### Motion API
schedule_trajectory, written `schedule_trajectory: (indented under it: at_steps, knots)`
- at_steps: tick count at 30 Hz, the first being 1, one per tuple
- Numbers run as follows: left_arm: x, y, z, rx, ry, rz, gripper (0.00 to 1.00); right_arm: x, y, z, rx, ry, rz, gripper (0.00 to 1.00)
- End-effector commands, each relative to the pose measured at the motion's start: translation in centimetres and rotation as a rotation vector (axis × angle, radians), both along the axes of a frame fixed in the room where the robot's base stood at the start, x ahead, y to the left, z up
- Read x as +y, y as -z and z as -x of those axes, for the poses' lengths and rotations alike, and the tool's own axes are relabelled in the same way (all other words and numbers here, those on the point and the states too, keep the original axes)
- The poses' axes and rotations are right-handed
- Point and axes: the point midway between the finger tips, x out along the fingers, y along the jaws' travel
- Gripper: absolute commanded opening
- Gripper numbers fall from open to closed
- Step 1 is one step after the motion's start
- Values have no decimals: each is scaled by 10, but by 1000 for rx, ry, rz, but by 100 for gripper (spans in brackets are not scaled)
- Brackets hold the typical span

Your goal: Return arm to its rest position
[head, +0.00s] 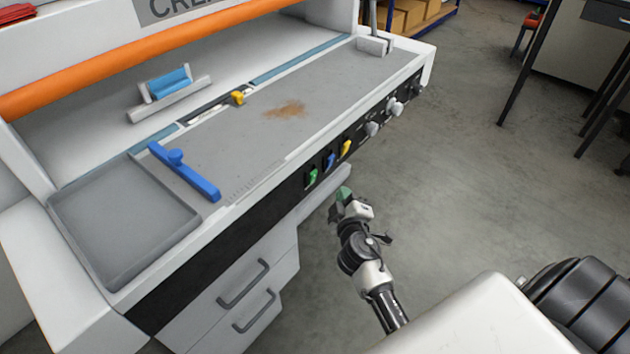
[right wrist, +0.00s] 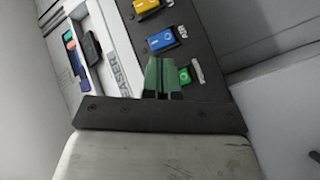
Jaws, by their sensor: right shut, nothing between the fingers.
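My right gripper (head: 343,194) is in front of the machine's control panel, below and to the right of its colored switches. Its green fingertips are together and hold nothing; they also show in the right wrist view (right wrist: 162,77). In that view the green switch (right wrist: 184,76) is just beside the fingertips, with the blue switch (right wrist: 163,40) above. I cannot tell whether the fingers touch the panel. In the head view the green switch (head: 312,177) appears clear of the gripper. My left gripper is not in view.
The grey machine bed (head: 240,140) carries a blue fence (head: 185,172), a brown dust patch (head: 285,109) and a grey tray (head: 125,215). Drawers with handles (head: 243,284) are below. Open concrete floor (head: 440,170) lies to the right. A dark-legged table (head: 590,60) stands at the back right.

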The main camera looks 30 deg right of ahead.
Motion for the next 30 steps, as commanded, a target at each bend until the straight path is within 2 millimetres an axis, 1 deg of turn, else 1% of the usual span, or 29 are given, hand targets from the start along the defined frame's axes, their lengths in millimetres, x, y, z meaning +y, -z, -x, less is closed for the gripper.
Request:
schedule_trajectory:
  at_steps: [7,8,10,11,14,15,17,18,20,21,23,24,26,27,29,30]
  knots:
    - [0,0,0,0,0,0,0,0,0,0,1,0,-1,0]
    - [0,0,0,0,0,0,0,0,2,0,4,-1,-3,0]
    - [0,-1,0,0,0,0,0,3,12,1,26,-8,-20,0]
    - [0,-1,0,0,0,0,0,5,20,2,41,-14,-34,0]
    - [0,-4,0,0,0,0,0,17,66,10,135,-40,-108,0]
    - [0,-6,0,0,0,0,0,24,91,17,185,-52,-151,0]
    - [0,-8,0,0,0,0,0,35,131,32,271,-66,-223,0]
    - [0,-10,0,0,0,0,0,42,159,45,332,-73,-272,0]
    - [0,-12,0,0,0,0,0,53,198,67,421,-76,-344,0]
    - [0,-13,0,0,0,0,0,60,222,85,479,-75,-390,0]
    - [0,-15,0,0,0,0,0,70,257,115,567,-66,-457,0]
    - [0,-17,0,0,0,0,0,75,278,136,625,-55,-501,0]
    - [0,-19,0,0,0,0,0,83,307,171,710,-35,-563,0]
    - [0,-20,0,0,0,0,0,87,325,196,767,-15,-601,0]
    - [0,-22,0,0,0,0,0,92,349,235,848,19,-657,0]
    - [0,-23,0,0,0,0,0,94,362,262,901,44,-690,0]
